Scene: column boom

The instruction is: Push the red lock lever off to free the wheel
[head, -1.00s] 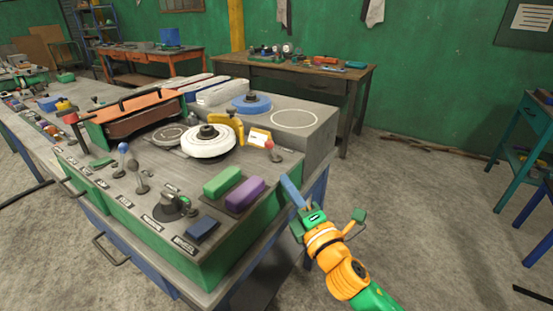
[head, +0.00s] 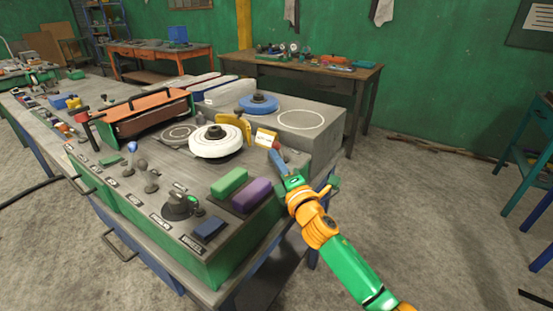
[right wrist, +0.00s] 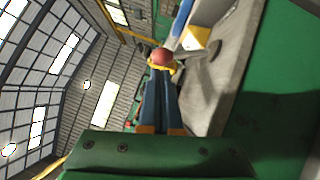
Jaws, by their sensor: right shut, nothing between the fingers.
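The red-knobbed lever (head: 275,144) stands at the right side of the grey bench top, beside a small white card. Its red knob (right wrist: 162,57) shows just beyond my fingertips in the right wrist view. My right gripper (head: 277,157) is shut and empty, its blue fingers together right at the lever, hiding its lower part in the head view. I cannot tell whether they touch. The white wheel (head: 215,147) with a dark hub lies left of the lever, with a yellow piece (head: 236,126) behind it. My left gripper is not in view.
A blue wheel (head: 258,104) sits behind the white one. Green (head: 229,182) and purple (head: 251,194) blocks lie in front of the lever. The white card (head: 265,138) stands close by. A raised grey block (head: 312,140) is to the right.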

